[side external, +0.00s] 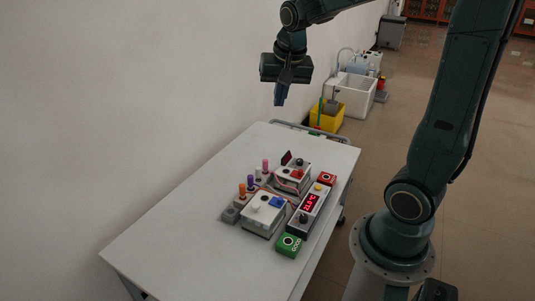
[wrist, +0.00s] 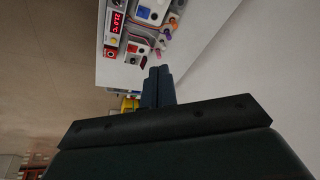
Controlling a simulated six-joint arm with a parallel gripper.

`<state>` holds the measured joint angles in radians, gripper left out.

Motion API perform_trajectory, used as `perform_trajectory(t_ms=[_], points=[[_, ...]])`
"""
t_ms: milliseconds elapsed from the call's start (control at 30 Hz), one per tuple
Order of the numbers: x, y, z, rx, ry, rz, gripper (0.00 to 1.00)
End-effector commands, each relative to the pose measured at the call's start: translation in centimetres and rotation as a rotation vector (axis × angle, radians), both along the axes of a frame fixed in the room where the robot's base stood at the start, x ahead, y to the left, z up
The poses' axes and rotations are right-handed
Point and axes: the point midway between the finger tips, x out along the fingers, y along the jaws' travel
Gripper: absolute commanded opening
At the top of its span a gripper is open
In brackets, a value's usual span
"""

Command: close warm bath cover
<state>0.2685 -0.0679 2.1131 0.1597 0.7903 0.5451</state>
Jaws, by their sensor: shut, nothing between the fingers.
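Two small white box units stand on the table. The far one (side external: 293,179) has a red patch and a dark knob on top. The red-marked unit (wrist: 137,48) also shows in the wrist view. My gripper (side external: 280,98) is shut and empty, pointing down, high above the table's far end, apart from everything. Its fingers (wrist: 158,75) show in the wrist view.
A controller with a red lit display (side external: 311,203) stands right of the units, between a green button box (side external: 288,245) and a red one (side external: 327,179). Several coloured pegs (side external: 250,182) stand left. The white table (side external: 170,233) is bare at the near left, with a wall beside it.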

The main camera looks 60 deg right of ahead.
Motion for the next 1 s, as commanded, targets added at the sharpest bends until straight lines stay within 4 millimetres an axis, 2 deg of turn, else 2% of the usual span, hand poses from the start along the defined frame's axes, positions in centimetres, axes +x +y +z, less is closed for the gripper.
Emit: perform_trajectory(t_ms=[200,500,733,1000], points=[[2.9,-4.5,-3.1,0.021,0.029,-0.228,0.0],[5.4,-11.0,-8.4,0.036,0.058,-0.537,0.0],[6.0,-16.0,-13.5,0.034,0.075,-0.77,0.0],[5.2,-21.6,-20.4,0.021,0.093,-1.042,0.0]])
